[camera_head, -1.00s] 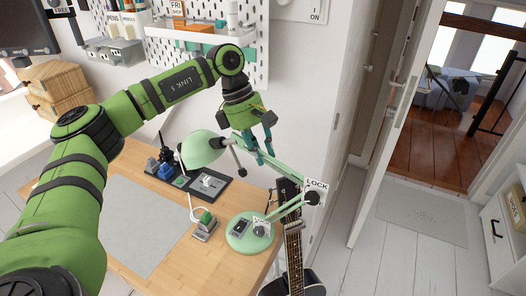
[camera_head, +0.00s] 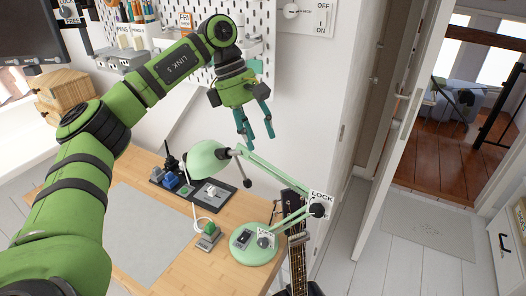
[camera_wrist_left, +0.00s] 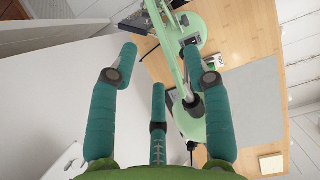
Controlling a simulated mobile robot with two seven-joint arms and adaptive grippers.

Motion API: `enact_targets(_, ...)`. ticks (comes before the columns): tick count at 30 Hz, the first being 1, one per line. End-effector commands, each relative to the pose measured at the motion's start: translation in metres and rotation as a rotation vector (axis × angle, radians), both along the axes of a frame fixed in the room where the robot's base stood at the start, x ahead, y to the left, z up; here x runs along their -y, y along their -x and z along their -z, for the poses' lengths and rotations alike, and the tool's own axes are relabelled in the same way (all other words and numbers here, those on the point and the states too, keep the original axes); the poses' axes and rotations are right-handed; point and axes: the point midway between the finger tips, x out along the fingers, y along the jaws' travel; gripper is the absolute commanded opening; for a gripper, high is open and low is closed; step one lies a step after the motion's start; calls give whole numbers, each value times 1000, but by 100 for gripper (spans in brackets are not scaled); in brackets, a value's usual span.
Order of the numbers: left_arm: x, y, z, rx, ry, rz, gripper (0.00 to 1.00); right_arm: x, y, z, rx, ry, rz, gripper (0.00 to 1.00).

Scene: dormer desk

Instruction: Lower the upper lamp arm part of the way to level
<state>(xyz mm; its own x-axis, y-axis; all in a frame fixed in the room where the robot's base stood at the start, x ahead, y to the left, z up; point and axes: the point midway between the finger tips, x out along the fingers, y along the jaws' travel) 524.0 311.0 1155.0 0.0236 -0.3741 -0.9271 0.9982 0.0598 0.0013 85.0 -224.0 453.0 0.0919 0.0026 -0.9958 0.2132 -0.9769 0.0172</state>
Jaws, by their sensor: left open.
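The pale green desk lamp stands on a round base (camera_head: 252,248) at the desk's right side. Its upper arm (camera_head: 276,172) slopes up and left from a joint marked LOCK (camera_head: 318,206) to the shade (camera_head: 208,160). My left gripper (camera_head: 258,142) is open and empty, its teal fingers pointing down just above the upper arm near the shade. In the left wrist view, the lamp arm (camera_wrist_left: 165,42) passes beyond the spread fingers, and the shade (camera_wrist_left: 190,122) shows partly behind the right finger. Whether any finger touches the arm is unclear. My right gripper is out of view.
A guitar (camera_head: 297,255) leans at the desk's right edge, close to the lamp joint. A dark tray (camera_head: 225,193) and a small green-topped switch box (camera_head: 208,236) lie near the shade. A pegboard (camera_head: 262,50) is on the wall behind. A grey mat (camera_head: 150,230) is bare.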

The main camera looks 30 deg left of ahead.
Motion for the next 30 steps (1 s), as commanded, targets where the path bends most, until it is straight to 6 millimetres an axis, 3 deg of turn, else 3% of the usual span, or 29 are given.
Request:
enact_targets(3, -8, 0, -21, 3, 2, -2, 49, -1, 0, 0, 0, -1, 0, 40)
enact_targets(9, -15, 1, -37, 1, 1, 0, 49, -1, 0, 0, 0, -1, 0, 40)
enact_targets(30, -16, 1, -39, 0, 0, -1, 49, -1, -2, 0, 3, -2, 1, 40)
